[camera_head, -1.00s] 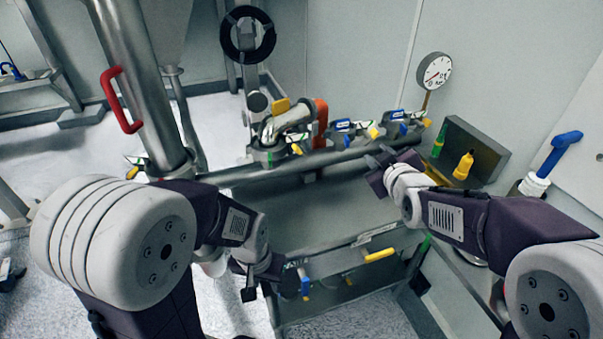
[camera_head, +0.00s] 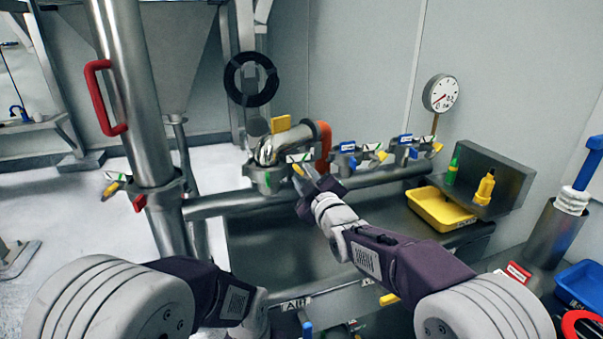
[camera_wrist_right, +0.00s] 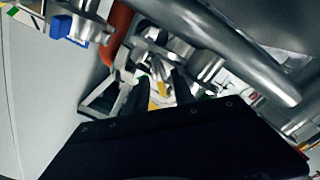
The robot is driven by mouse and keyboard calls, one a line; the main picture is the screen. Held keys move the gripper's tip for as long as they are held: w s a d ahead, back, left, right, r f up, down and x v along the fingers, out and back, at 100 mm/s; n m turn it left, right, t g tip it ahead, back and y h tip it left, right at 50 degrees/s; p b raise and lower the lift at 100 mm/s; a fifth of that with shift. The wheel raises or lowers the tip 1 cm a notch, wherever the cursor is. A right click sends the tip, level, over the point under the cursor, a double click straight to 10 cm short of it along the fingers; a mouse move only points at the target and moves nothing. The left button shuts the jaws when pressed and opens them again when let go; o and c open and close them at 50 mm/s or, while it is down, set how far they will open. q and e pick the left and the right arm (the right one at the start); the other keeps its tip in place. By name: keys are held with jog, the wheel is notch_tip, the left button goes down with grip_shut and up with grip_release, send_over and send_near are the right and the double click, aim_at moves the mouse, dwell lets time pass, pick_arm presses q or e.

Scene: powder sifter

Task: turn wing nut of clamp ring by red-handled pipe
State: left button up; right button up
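The steel pipe with the red handle (camera_head: 104,98) stands upright at the left in the head view. A clamp ring (camera_head: 165,188) goes around it, with a yellow-tipped piece (camera_head: 113,189) and a small red piece (camera_head: 139,203) at its side. My right gripper (camera_head: 310,178) is well to the right of that pipe, beside another clamp ring (camera_head: 265,178) under a curved pipe. In the right wrist view its dark fingers (camera_wrist_right: 158,94) are apart, with a yellow piece (camera_wrist_right: 158,101) between or just beyond them; contact cannot be told. My left gripper is below the head view's edge.
Several clamps with blue tags (camera_head: 347,147) line the horizontal pipe. An orange-red part (camera_head: 323,143) stands behind my right gripper. A yellow tray (camera_head: 418,196), a gauge (camera_head: 440,93) and a blue bin (camera_head: 573,291) are at the right. Open floor lies at the left.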

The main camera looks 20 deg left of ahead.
jog(key=shift+x, duration=1.25)
jog(key=shift+c, duration=0.3)
grip_shut()
